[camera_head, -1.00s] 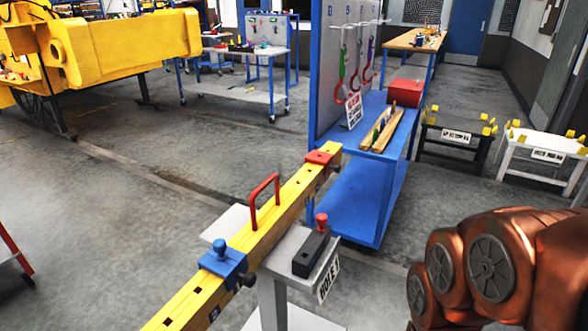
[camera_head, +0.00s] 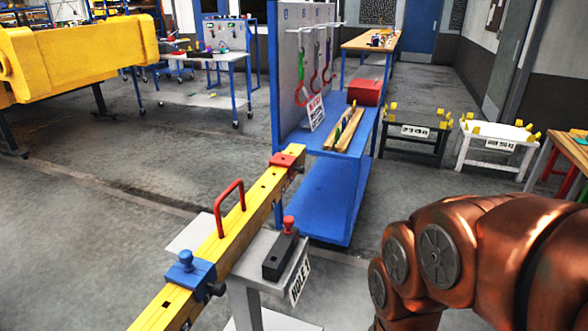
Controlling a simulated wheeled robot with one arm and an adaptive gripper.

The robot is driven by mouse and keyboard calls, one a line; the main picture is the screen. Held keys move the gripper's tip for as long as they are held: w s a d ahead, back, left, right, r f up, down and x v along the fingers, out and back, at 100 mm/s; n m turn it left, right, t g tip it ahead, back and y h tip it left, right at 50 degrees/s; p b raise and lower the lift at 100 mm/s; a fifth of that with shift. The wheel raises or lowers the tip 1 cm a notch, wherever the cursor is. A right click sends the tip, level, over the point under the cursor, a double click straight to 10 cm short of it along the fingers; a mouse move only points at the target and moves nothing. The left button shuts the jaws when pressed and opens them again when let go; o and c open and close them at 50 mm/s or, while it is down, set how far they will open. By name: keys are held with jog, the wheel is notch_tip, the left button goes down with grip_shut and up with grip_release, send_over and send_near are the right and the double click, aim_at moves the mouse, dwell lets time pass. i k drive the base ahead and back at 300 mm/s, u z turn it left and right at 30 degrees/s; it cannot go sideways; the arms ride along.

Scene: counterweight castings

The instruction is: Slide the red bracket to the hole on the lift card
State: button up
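The red bracket (camera_head: 285,161) sits around the far end of a yellow beam (camera_head: 248,215) with holes along its top. A blue bracket (camera_head: 190,271) with a knob sits nearer on the same beam. A red handle (camera_head: 229,208) stands up from the beam between the two brackets. The lift card reading "HOLE 1" (camera_head: 300,281) hangs on the front edge of the grey stand, its last character partly hard to read. A black block with a red knob (camera_head: 281,252) lies on the stand beside the beam. My gripper is out of view; only my copper-coloured arm shows at lower right.
A blue bench with a pegboard (camera_head: 331,195) stands just behind the beam's far end, holding a red box (camera_head: 364,91) and a wooden rack (camera_head: 345,129). Black (camera_head: 413,138) and white (camera_head: 497,136) tables stand at right. Grey floor is clear between them and the stand.

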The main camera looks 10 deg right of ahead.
aim_at(285, 160)
jog(key=u, duration=3.2)
jog(key=k, duration=0.75)
jog(key=z, duration=1.75)
